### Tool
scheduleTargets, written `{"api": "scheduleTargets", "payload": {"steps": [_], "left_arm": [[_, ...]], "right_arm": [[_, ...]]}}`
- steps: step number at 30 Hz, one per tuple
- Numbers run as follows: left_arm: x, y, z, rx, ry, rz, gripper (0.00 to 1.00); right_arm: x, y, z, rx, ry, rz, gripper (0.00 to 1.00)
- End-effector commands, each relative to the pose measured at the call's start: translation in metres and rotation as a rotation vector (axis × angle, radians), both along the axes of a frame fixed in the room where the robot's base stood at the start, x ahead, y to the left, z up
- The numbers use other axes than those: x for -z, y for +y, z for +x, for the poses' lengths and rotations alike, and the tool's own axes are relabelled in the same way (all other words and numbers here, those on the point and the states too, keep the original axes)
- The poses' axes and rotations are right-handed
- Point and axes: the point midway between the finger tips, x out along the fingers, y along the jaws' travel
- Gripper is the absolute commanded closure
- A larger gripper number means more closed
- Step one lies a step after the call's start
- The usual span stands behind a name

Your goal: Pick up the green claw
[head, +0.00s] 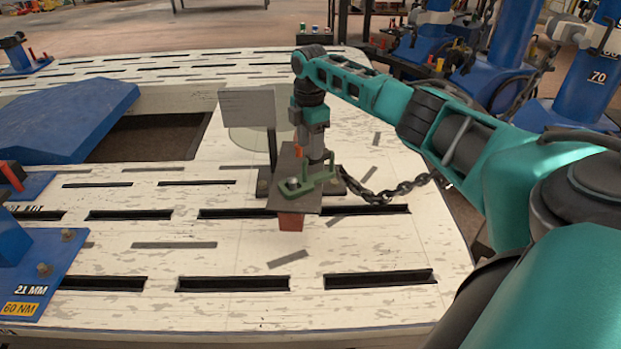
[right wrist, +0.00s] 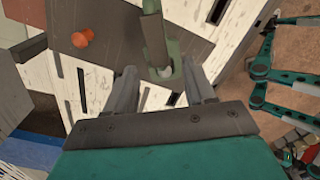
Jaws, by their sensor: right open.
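The green claw (head: 318,180) lies on a dark plate (head: 285,165) in the middle of the head view, with a chain (head: 390,192) running off to its right. A grey round piece (head: 293,184) sits at its left end. My right gripper (head: 317,160) points down at the claw. In the right wrist view, the claw (right wrist: 155,42) reaches toward the gap between the two open fingers of the right gripper (right wrist: 162,88). One finger is on each side of its near end; I cannot tell whether they touch it. My left gripper is not in view.
The plate stands on a white slotted bench (head: 130,255), beside an upright grey panel (head: 247,107). A red block (head: 290,221) shows under the plate's front edge. Blue fixtures (head: 35,275) stand at the left. The front of the bench is mostly clear.

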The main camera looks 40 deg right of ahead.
Motion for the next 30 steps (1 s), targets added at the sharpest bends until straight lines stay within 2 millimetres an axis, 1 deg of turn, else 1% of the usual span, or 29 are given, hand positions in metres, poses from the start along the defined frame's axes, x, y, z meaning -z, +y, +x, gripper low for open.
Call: {"api": "scheduleTargets", "payload": {"steps": [5,9,12,15,20,30], "left_arm": [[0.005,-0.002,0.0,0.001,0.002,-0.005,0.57],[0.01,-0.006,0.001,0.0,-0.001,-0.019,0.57],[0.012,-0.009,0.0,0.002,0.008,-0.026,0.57],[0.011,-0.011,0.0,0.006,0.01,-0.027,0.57],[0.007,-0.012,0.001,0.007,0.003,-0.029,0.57],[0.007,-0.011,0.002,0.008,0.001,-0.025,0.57]], "right_arm": [[0.014,-0.001,0.0,0.0,0.001,-0.001,0.46],[0.037,-0.002,-0.001,0.0,0.001,-0.001,0.46],[0.05,-0.002,-0.001,0.001,0.001,-0.001,0.46],[0.054,-0.002,-0.001,0.001,-0.001,0.0,0.46],[0.053,-0.002,-0.001,0.001,-0.001,0.0,0.46],[0.053,-0.002,-0.001,0.001,-0.001,-0.001,0.77]]}}
